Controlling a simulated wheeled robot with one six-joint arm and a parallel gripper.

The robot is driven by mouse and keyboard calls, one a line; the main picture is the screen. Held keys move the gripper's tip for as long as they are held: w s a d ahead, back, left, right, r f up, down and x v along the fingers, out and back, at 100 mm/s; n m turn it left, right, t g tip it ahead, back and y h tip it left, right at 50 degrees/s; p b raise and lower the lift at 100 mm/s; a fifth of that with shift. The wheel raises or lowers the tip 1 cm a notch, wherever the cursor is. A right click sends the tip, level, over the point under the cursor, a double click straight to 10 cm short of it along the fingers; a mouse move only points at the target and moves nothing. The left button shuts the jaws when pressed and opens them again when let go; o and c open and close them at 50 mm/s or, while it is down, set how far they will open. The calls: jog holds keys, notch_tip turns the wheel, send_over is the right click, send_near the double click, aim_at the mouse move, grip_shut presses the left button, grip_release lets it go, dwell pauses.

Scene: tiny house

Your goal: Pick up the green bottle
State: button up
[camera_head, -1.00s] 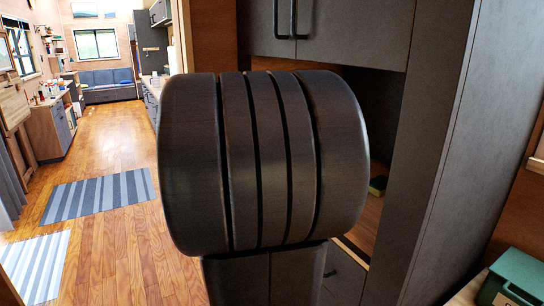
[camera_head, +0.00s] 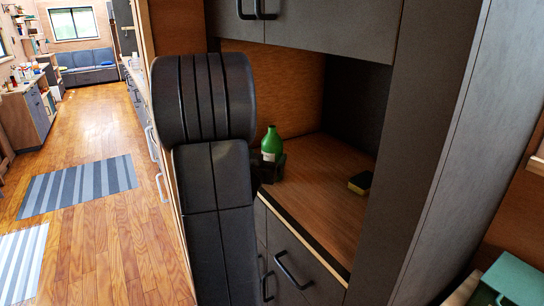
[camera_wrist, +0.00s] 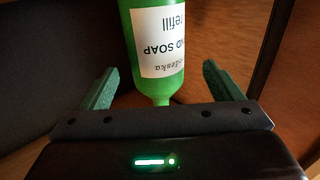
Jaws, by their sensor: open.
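The green bottle (camera_head: 272,145) with a white label stands upright on the wooden counter (camera_head: 318,180) inside the cabinet recess. In the wrist view the bottle (camera_wrist: 157,50) appears upside down, its label reading "hand soap refill". My gripper (camera_wrist: 157,85) is open, with one green finger on each side of the bottle's span in that view. A gap shows between each finger and the bottle. In the head view my arm hides most of the gripper, and a dark part of it shows beside the bottle's lower right.
A small dark and yellow item (camera_head: 360,182), perhaps a sponge, lies on the counter at right. Open wooden floor (camera_head: 110,240) with striped rugs lies to the left.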

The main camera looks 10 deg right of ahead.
jog(key=shift+p+x, duration=0.7)
jog(key=shift+x, duration=2)
jog(key=shift+s+d+r, duration=0.1)
jog(key=shift+r, duration=0.1)
jog(key=c, duration=1.3)
